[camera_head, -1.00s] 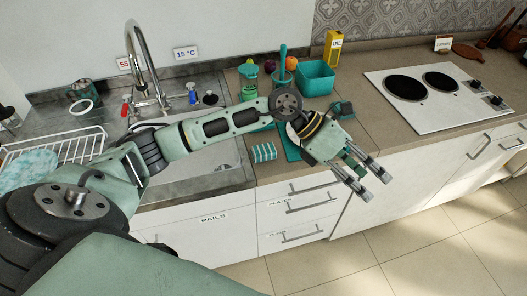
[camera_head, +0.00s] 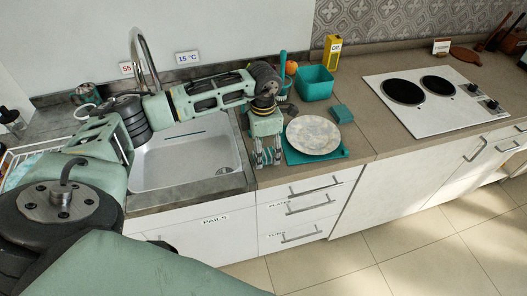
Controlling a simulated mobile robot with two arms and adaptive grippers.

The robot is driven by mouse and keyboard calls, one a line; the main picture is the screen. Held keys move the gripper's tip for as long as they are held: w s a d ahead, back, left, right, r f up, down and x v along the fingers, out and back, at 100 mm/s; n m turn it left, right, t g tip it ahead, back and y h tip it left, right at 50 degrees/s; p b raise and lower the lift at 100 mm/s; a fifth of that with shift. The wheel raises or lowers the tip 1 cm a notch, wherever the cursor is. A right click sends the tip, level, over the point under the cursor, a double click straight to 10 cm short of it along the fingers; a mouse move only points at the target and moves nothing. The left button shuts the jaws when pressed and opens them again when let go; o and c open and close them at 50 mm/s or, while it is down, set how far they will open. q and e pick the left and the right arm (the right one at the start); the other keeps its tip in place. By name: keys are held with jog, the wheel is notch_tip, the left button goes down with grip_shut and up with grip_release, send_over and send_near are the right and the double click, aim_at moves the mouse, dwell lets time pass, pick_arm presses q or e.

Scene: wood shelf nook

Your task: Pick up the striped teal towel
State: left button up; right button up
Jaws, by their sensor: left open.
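The small teal-and-white striped towel (camera_head: 268,158) lies near the counter's front edge, between the sink and the plate. It is mostly hidden by my left gripper (camera_head: 268,160). The left gripper points down over the towel with its fingers open around it. I cannot tell whether the fingers touch it. My right gripper is not in view.
A mottled round plate (camera_head: 314,135) rests on a teal mat (camera_head: 337,155) just right of the gripper. The sink (camera_head: 185,165) is to the left. A teal bin (camera_head: 314,83), a teal block (camera_head: 342,113) and a yellow oil carton (camera_head: 332,52) stand behind. A hob (camera_head: 440,112) is at right.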

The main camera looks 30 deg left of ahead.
pick_arm(q)
jog(key=shift+f, duration=0.85)
jog(key=shift+c, duration=0.4)
jog(key=c, duration=1.2)
jog(key=shift+w+r, duration=0.1)
jog(key=shift+r, duration=0.05)
jog(key=shift+r, duration=0.2)
jog(key=r+b, duration=0.2)
jog(key=r, duration=0.1)
jog(key=shift+d+r, duration=0.3)
jog(key=shift+d, duration=0.1)
jog(key=shift+s+d+r+b, duration=0.5)
jog(key=shift+d+r, duration=0.65)
jog(key=shift+d, duration=0.65)
jog(key=shift+s+d+r+b, duration=0.3)
jog(key=shift+d+r+b, duration=0.35)
jog(key=shift+d+r, duration=0.8)
jog(key=shift+s+d+r+b, duration=0.4)
jog(key=shift+d+r+b, duration=0.3)
jog(key=shift+d, duration=1.45)
jog(key=shift+r, duration=0.1)
